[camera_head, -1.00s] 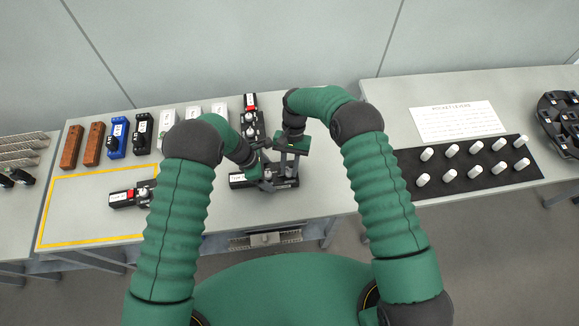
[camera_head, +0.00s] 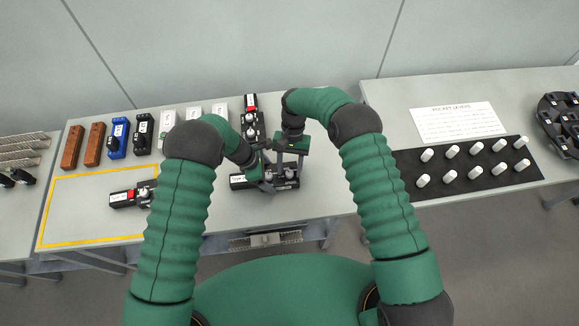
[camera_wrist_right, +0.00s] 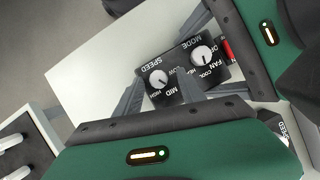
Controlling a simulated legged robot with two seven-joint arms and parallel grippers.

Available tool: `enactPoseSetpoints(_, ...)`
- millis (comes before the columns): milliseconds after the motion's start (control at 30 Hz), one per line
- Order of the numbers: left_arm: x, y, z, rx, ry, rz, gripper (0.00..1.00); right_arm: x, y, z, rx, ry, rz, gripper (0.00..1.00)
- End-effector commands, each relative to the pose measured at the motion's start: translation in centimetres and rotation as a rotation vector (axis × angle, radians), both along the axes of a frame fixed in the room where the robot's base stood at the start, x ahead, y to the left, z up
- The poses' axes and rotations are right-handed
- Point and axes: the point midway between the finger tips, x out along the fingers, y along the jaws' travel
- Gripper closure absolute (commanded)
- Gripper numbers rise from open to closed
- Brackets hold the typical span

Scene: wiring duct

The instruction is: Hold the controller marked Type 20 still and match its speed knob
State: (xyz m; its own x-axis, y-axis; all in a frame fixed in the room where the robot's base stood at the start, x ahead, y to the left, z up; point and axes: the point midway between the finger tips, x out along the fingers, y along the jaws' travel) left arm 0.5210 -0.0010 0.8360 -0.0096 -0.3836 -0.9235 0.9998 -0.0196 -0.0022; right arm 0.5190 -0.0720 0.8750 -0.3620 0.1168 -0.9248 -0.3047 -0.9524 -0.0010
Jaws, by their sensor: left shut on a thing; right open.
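The black controller (camera_head: 238,181) lies on the table in front of me, with a white label whose wording is too small to read fully. In the right wrist view its face (camera_wrist_right: 178,66) shows a white SPEED knob (camera_wrist_right: 158,77) and a white MODE knob (camera_wrist_right: 201,55). My left gripper (camera_head: 262,180) is shut on the controller, on its MODE side in the wrist view. My right gripper (camera_head: 285,176) is open; in the wrist view its two grey fingers (camera_wrist_right: 158,92) stand on either side of the SPEED knob. I cannot tell whether they touch it.
Another black controller (camera_head: 123,198) lies inside the yellow outline (camera_head: 90,240) at left. Several blocks line the table's back. At right, a black mat (camera_head: 450,165) carries white pegs, beside a printed sheet (camera_head: 458,122).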

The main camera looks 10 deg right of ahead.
Motion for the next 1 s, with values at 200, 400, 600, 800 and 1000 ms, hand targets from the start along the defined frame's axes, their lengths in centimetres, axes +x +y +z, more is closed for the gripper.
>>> enactPoseSetpoints(200,0.1,0.1,0.0,0.001,-0.001,0.002,0.72,0.5,-0.1,1.1,0.0,-0.002,0.0,0.53)
enactPoseSetpoints(400,0.1,0.1,0.0,0.002,-0.002,0.002,0.72,2.3,-0.7,5.6,0.0,-0.004,0.0,0.53)
enactPoseSetpoints(600,0.1,0.1,0.0,0.002,-0.003,0.003,0.72,4.0,-1.2,9.6,0.001,-0.002,-0.001,0.53)
enactPoseSetpoints(800,0.2,0.1,0.0,0.002,-0.003,0.003,0.72,4.4,-1.4,11.0,0.0,0.001,0.0,0.53)
enactPoseSetpoints(1000,0.2,0.1,0.0,0.002,-0.003,0.003,0.72,4.4,-1.4,11.0,0.0,0.001,0.0,0.53)
